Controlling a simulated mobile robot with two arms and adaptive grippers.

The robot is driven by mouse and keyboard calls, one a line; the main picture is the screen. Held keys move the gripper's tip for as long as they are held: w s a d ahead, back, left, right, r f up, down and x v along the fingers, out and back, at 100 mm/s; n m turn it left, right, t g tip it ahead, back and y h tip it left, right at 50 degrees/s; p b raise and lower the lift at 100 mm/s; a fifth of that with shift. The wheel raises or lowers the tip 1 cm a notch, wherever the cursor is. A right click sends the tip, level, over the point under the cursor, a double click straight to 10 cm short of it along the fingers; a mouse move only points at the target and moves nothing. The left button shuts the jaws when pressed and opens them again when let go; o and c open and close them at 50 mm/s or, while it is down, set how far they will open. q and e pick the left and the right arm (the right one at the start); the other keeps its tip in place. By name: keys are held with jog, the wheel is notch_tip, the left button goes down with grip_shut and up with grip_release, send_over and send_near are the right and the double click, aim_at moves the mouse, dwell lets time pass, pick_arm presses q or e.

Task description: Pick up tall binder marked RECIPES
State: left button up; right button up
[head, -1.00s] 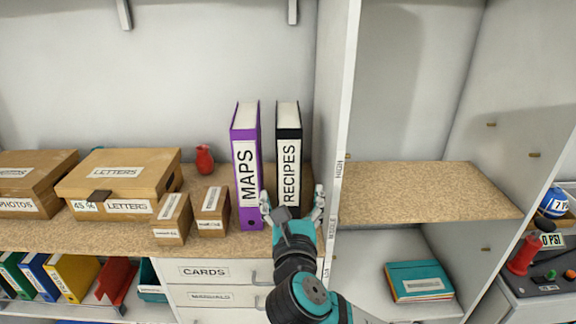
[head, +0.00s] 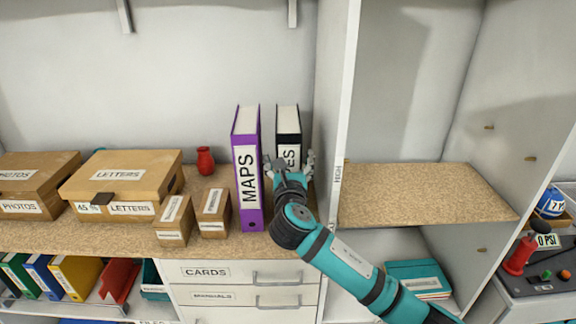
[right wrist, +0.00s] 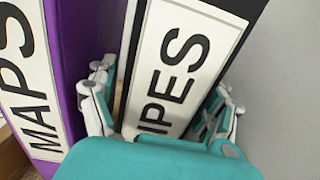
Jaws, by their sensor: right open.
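The tall black binder marked RECIPES (head: 288,120) stands upright on the wooden shelf, right of the purple MAPS binder. My right gripper (head: 290,166) is in front of it and hides the lower part of its spine. In the right wrist view the RECIPES binder (right wrist: 185,65) fills the middle, and the open fingers of my right gripper (right wrist: 160,110) sit one on each side of it. The left finger is in the gap beside the purple MAPS binder (right wrist: 58,70). Whether either finger touches the RECIPES binder I cannot tell. My left gripper is not in view.
The purple MAPS binder (head: 246,165) stands close on the left. A white upright panel (head: 343,130) is close on the right. Small boxes, a red vase (head: 205,160) and a LETTERS box (head: 120,180) are further left. The shelf right of the panel (head: 425,190) is empty.

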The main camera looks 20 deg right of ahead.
jog(key=shift+x, duration=0.9)
jog(key=shift+s, duration=0.1)
jog(key=c, duration=1.5)
jog(key=shift+c, duration=0.6)
